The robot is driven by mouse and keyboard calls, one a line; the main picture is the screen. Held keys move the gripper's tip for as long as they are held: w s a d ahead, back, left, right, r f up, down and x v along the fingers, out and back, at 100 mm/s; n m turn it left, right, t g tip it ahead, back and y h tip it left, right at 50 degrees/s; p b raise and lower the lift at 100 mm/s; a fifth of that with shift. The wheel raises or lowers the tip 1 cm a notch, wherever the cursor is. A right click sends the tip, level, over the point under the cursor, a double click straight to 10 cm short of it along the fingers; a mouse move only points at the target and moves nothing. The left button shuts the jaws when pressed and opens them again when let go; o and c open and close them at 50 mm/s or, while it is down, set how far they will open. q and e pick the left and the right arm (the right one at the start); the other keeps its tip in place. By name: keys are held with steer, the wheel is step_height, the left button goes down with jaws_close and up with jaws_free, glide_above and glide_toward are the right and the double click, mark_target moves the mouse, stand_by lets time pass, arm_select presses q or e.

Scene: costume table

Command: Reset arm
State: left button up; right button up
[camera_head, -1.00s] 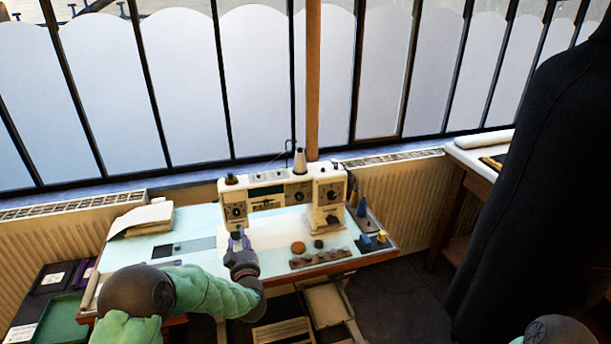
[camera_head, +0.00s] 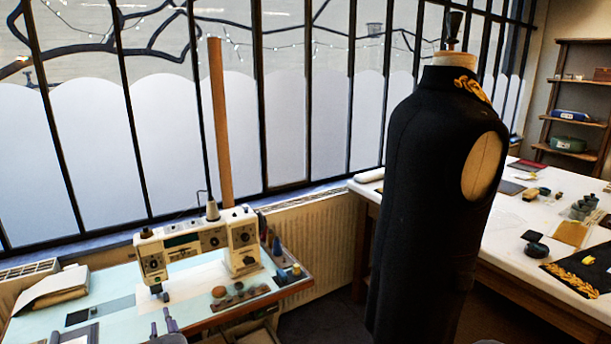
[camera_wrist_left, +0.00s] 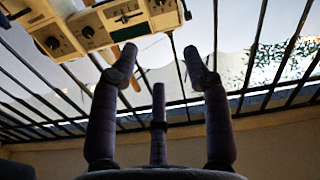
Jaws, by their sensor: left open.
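My left gripper (camera_head: 163,323) shows at the bottom edge of the head view, over the front of the sewing table. In the left wrist view its fingers (camera_wrist_left: 160,65) are spread apart with nothing between them, so it is open and empty. The cream sewing machine (camera_head: 200,243) stands just beyond it on the pale blue table (camera_head: 115,285). The machine also shows at the top left of the wrist view (camera_wrist_left: 95,25). Most of my left arm is below the head view. My right gripper is not in view.
A dress form in a black garment (camera_head: 430,190) stands right of the sewing table. A white table (camera_head: 505,240) with gold-trimmed pieces and small items is behind it at right. Folded cloth (camera_head: 52,288) lies left of the machine. Spools (camera_head: 280,258) stand on the table's right.

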arm_select(q)
steer(key=s+d+f+m+g+h+p, duration=0.1)
steer(key=s+d+f+m+g+h, duration=0.2)
steer(key=d+f, duration=0.65)
steer(key=s+d+f+m+g+h, duration=0.1)
steer(key=s+d+f+g+h, duration=0.35)
steer(key=f, duration=0.75)
steer(key=s+d+f+g+h, duration=0.2)
steer(key=s+d+f, duration=0.1)
steer(key=s, duration=0.5)
steer(key=s+d+f+m+g+h+p, duration=0.1)
steer(key=s+d+f+g, duration=0.2)
steer(key=s+d, duration=0.3)
steer(key=s+d+f+m+g+h, duration=0.1)
steer(key=s+d+f, duration=0.3)
steer(key=s, duration=0.8)
steer(key=shift+d+g+h, duration=0.65)
steer(key=shift+g+h, duration=0.1)
steer(key=shift+h, duration=0.1)
steer(key=shift+w, duration=0.1)
